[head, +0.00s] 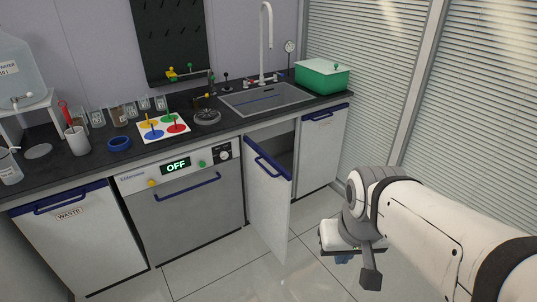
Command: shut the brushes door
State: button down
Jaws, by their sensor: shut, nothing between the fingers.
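A white cabinet door with a blue handle (268,192) stands open under the sink, swung out toward me. Its dark cabinet interior (283,146) shows behind it. No label is readable on this door, so I cannot confirm from it that it is the brushes door. My gripper (343,259) is low over the floor, to the right of the open door and apart from it. It points down, is shut and holds nothing visible. My wrist partly hides it, and its fingertips are small in view.
A closed door (321,148) is right of the opening. The dishwasher (186,205) showing OFF and the closed WASTE door (82,240) are left. The counter (70,170) holds glassware, a coloured board and a green box (322,79). Tiled floor (225,275) in front is clear.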

aim_at(270, 183)
jog(key=u, duration=0.85)
jog(key=i, duration=1)
jog(key=u, duration=0.05)
